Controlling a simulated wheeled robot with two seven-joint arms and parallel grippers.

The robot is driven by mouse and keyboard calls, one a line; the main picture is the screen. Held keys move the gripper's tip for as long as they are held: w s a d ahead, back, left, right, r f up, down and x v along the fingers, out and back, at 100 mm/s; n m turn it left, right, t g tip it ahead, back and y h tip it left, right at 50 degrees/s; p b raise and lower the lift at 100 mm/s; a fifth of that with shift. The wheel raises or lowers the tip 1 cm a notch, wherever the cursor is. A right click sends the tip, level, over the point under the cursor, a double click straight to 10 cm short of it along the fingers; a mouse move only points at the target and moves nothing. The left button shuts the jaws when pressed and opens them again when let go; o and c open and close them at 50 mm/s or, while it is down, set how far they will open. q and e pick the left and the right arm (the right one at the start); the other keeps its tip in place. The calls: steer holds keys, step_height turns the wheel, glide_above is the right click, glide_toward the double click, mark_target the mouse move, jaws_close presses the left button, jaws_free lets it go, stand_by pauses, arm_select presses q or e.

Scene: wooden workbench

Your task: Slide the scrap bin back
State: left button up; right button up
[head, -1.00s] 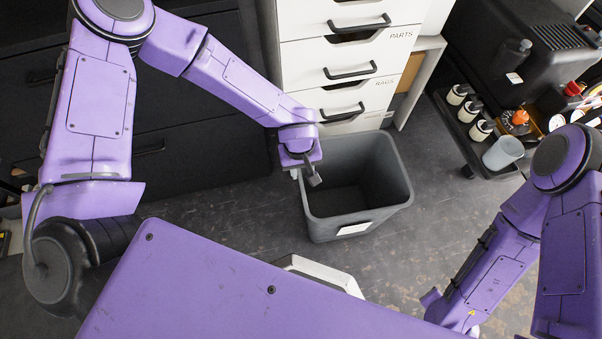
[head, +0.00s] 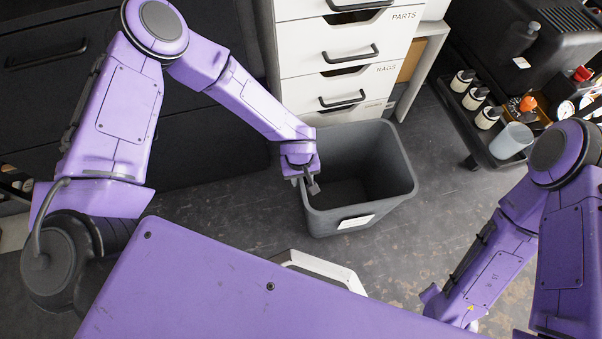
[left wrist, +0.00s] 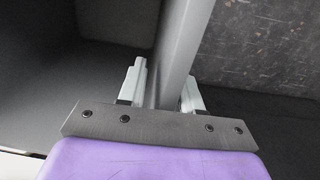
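The scrap bin (head: 400,180) is a dark grey, open-topped rectangular bin with a white label on its front, upright on the floor. My left gripper (head: 313,188) is at the bin's left rim. In the left wrist view the bin's wall (left wrist: 180,45) runs between the two light fingers of my left gripper (left wrist: 163,88), one finger on each side. The fingers are apart, and a narrow gap shows beside the left one. Whether either finger touches the wall is hard to see. My right arm hangs at the right; its gripper is mostly hidden behind my purple body.
A white drawer cabinet (head: 330,40) stands right behind the bin. Dark cabinets (head: 200,140) are at the left. A black cart (head: 480,150) with bottles and a pale cup (head: 511,141) stands at the right. The floor (head: 450,215) right of the bin is clear.

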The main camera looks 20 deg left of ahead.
arm_select(q)
jaws_close()
stand_by(1.4)
